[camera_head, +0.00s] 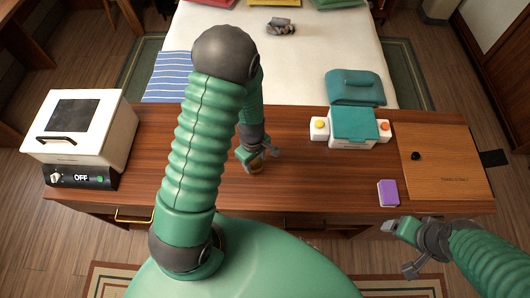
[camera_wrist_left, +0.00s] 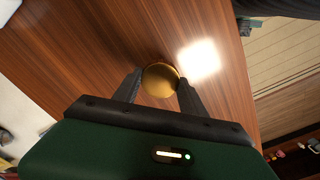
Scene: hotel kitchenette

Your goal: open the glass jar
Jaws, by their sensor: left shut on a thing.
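The glass jar (camera_head: 257,170) stands on the wooden counter near its middle, mostly hidden behind my left gripper in the head view. In the left wrist view its round golden lid (camera_wrist_left: 160,80) shows from above, and the glass below cannot be seen. My left gripper (camera_head: 258,158) is shut on the lid, with one finger on each side of it, as the left wrist view (camera_wrist_left: 160,88) shows. The lid appears to be on the jar, but I cannot tell whether it is loosened. My right gripper (camera_head: 396,248) is open and empty, off the counter's front edge.
On the wooden counter (camera_head: 300,185) a white box appliance marked OFF (camera_head: 80,130) stands left. A teal-lidded box (camera_head: 352,128) with buttons, a purple block (camera_head: 388,193) and a wooden board (camera_head: 445,165) lie right. A bed (camera_head: 310,60) is behind.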

